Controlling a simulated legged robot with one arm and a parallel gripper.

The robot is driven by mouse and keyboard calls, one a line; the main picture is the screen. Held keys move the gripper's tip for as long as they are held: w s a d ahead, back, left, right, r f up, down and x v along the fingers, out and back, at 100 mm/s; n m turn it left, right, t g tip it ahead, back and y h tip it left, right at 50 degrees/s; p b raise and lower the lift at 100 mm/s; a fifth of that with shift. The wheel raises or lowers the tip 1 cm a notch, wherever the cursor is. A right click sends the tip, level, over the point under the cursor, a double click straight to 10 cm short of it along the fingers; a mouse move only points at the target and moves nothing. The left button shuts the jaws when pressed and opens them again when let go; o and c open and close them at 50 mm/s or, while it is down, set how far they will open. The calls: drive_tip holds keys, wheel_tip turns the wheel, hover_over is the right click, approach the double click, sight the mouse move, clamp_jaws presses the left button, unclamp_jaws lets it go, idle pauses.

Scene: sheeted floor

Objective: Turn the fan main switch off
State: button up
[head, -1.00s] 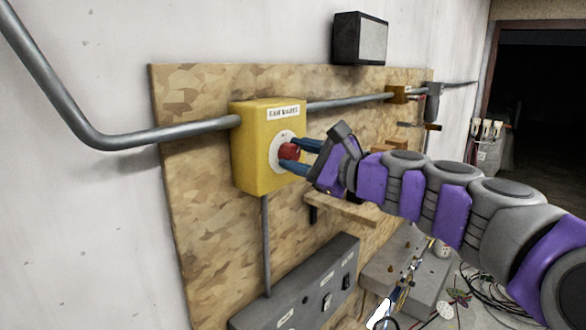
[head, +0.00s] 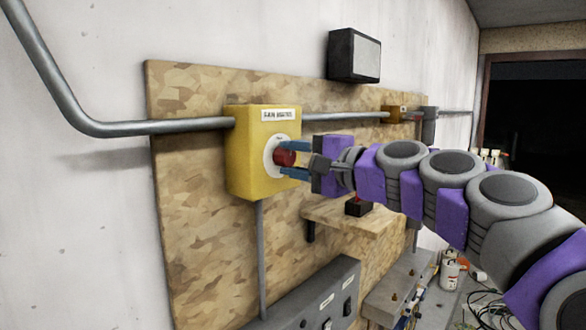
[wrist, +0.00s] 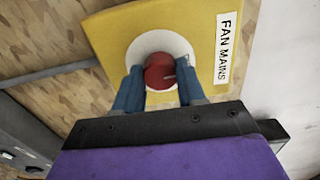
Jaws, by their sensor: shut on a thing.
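The fan main switch is a yellow box (head: 250,165) on the chipboard panel, with a label that reads "FAN MAINS" in the wrist view (wrist: 226,50). A red knob (head: 284,153) sits on a round white plate (head: 271,165) on its front. My gripper (head: 290,158) reaches the knob from the right, its blue fingers one above and one below it. In the wrist view the red knob (wrist: 160,72) lies between the two fingertips (wrist: 160,88), and the gripper is shut on it. A small pale mark shows at the knob's right side.
A grey conduit (head: 150,128) enters the box from the left, and another runs down below it. A wooden shelf (head: 345,215) is under my arm. A grey switch panel (head: 310,300) is lower down. A dark lamp-like box (head: 354,56) hangs above.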

drive_tip(key=shift+a+f, duration=0.15)
drive_tip(key=shift+f, duration=0.2)
drive_tip(key=o, duration=1.1)
drive_tip(key=shift+r, duration=0.2)
drive_tip(key=shift+c, duration=0.2)
drive_tip(key=shift+s+d, duration=0.1)
drive_tip(key=shift+d, duration=0.1)
drive_tip(key=v, duration=1.7)
drive_tip(key=shift+d+f, duration=0.1)
drive_tip(key=shift+d, duration=0.05)
